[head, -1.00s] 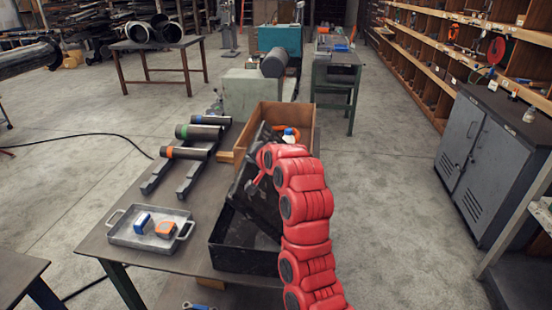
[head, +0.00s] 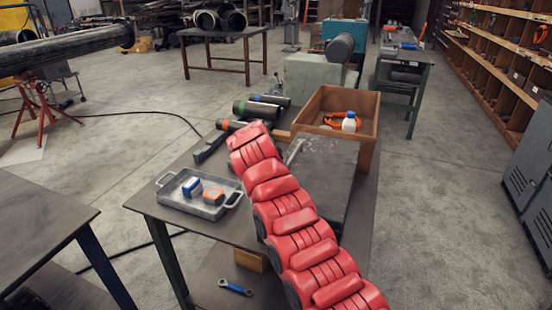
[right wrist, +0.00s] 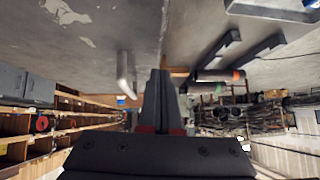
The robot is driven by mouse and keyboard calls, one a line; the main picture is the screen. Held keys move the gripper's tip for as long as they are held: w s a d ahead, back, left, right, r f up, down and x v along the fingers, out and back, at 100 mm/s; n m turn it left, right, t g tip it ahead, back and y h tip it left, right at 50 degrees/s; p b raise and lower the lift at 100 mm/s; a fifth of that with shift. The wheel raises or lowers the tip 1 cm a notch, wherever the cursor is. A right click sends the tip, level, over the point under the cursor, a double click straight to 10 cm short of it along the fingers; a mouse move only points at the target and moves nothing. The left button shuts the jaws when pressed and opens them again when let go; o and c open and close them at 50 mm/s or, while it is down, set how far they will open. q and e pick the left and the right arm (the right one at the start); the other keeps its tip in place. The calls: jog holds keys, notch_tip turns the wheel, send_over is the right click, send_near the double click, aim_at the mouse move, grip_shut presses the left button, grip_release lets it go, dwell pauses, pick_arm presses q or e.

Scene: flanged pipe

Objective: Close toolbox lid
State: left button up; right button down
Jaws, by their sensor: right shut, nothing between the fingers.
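The toolbox lid (head: 335,165) is a grey, worn panel that lies about flat over the toolbox on the table, with a pale handle (head: 294,150) at its left side. My red right arm crosses in front and hides the lid's near left part and most of the box body. In the right wrist view the lid (right wrist: 85,50) fills the upper left, with the handle (right wrist: 125,75) beside my fingers. My right gripper (right wrist: 160,75) is shut and empty, close to the lid; contact cannot be told. It is hidden in the head view. My left gripper is out of view.
A wooden crate (head: 367,133) with a white bottle (head: 349,122) stands just behind the toolbox. A metal tray (head: 172,194) with a blue and an orange item is at left on the table. Dark pipes (head: 255,108) lie behind it. A wrench (head: 235,287) lies below.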

jog(key=shift+w+a+f+b, duration=0.15)
jog(key=shift+f+b, duration=0.1)
jog(key=shift+f, duration=0.3)
jog(key=shift+s+a+f+b, duration=0.1)
jog(key=shift+f+b, duration=0.15)
jog(key=shift+f, duration=0.3)
jog(key=shift+a+f, duration=0.1)
jog(key=shift+f, duration=0.2)
jog(key=shift+r, duration=0.1)
